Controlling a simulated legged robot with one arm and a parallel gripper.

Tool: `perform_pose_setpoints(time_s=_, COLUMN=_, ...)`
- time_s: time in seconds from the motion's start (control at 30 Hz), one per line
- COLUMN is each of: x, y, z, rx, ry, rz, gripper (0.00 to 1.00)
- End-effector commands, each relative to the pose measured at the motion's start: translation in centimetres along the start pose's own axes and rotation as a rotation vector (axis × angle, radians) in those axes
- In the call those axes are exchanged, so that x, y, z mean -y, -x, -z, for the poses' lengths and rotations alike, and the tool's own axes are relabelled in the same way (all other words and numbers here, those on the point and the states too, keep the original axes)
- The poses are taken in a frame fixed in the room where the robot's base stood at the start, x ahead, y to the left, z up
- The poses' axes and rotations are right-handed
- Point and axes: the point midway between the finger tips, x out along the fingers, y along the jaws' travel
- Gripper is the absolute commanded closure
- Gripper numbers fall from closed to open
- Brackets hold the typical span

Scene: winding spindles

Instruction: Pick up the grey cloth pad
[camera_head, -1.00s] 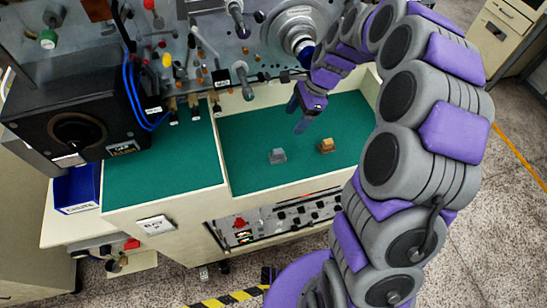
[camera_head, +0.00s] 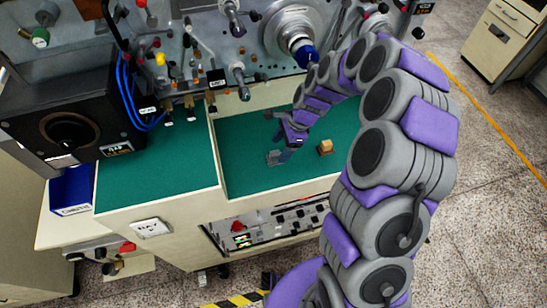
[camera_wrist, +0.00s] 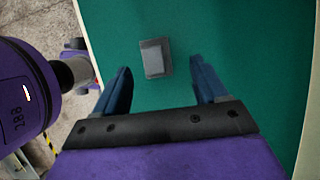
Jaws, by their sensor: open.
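The grey cloth pad (camera_wrist: 154,57) is a small grey block shape lying on the green work surface. In the wrist view it sits ahead of my gripper (camera_wrist: 160,85), between the lines of the two blue fingers but beyond their tips. My gripper is open with nothing between the fingers. In the head view my gripper (camera_head: 283,153) hangs over the green surface (camera_head: 240,180), at the upper right edge of the pad (camera_head: 274,158), partly covering it. I cannot tell from the head view whether they touch.
The winding machine panel (camera_head: 230,40) with knobs and spindles stands behind. A black box (camera_head: 70,125) and a blue bin (camera_head: 72,190) are at the left. The green surface in front of the pad is clear.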

Motion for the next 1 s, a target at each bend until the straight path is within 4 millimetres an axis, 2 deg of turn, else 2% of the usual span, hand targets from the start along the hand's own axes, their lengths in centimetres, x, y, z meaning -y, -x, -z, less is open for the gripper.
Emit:
perform_pose_setpoints(time_s=0.2, x=-0.3, y=-3.7, z=-0.9, rx=-0.006, ry=0.0, rz=-0.003, gripper=0.28)
perform_pose_setpoints(time_s=0.27, x=-0.3, y=-4.4, z=-1.1, rx=-0.008, ry=0.0, rz=-0.003, gripper=0.28)
perform_pose_setpoints(time_s=0.53, x=-0.3, y=-4.6, z=-1.1, rx=-0.007, ry=-0.001, rz=-0.003, gripper=0.28)
perform_pose_setpoints(time_s=1.0, x=-0.4, y=-4.5, z=-0.8, rx=-0.006, ry=-0.001, rz=-0.003, gripper=0.73)
